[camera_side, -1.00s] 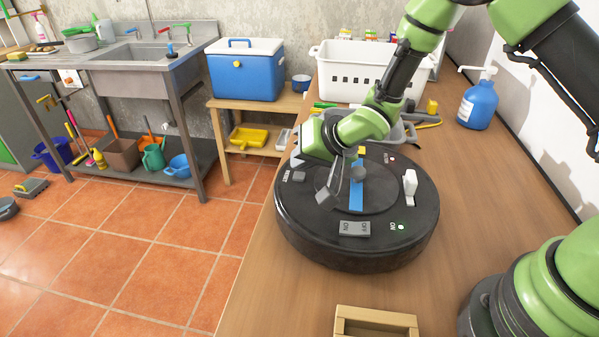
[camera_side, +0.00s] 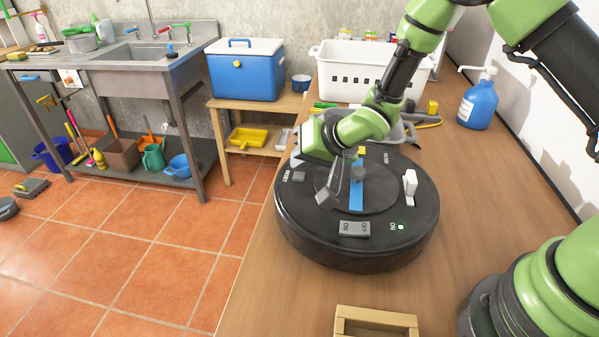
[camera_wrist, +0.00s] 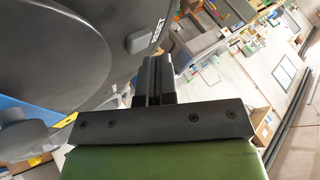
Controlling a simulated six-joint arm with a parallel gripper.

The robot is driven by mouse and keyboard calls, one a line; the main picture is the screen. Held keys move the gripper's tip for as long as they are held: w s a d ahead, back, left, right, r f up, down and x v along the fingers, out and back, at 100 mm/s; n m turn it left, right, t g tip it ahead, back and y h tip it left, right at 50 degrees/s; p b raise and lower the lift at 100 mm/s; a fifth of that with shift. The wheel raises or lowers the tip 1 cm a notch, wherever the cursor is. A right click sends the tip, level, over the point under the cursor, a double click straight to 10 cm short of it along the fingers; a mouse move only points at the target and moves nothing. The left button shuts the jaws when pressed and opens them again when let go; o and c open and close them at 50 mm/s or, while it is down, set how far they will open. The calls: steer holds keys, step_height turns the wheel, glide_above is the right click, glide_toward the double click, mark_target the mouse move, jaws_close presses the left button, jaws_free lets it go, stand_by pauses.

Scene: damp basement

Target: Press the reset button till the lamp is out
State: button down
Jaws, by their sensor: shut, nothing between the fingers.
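A round black panel (camera_side: 385,245) stands on the table. The grey reset button (camera_side: 299,176) is at its left edge beside the RESET lettering, and it also shows in the wrist view (camera_wrist: 140,39). My gripper (camera_wrist: 156,63) is shut and empty. Its tips are close to the button, beside it in the wrist view; no contact can be made out. The small lamp (camera_side: 391,160) at the panel's upper right shows no red glow.
The panel also carries a white lever (camera_side: 410,184), a grey rocker switch (camera_side: 354,228) and a blue strip (camera_side: 356,195). A white basket (camera_side: 340,75) stands behind, a blue pump bottle (camera_side: 478,104) at right, and a wooden tray (camera_side: 375,315) in front. The table between panel and tray is clear.

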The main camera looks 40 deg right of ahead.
mark_target(302, 174)
steer(key=shift+r, duration=0.2)
steer(key=shift+r, duration=2.95)
